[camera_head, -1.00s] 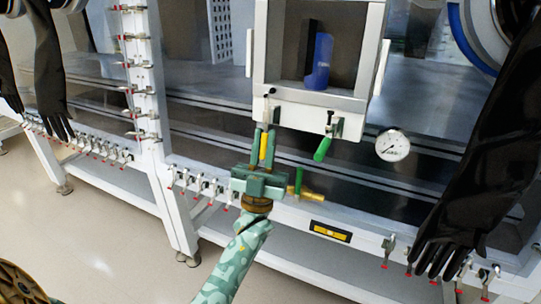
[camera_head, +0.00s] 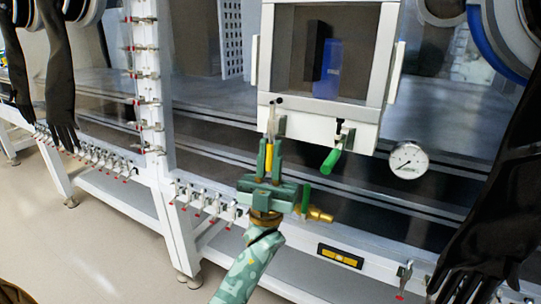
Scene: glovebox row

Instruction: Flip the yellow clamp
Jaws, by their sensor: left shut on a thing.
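The yellow clamp (camera_head: 269,158) hangs below the left part of the white frame of the small window door. Its yellow handle points down and its metal part (camera_head: 272,121) runs up to the frame. My left gripper (camera_head: 269,147) reaches up from below, with its two green fingers shut on the yellow handle, one on each side. The fingers hide part of the handle. My right gripper is not in view.
A green-handled clamp (camera_head: 331,161) hangs right of the yellow one. A round gauge (camera_head: 408,160) is further right. A brass valve with a green lever (camera_head: 318,214) is close beside my gripper. Black gloves (camera_head: 495,190) hang at the right and left.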

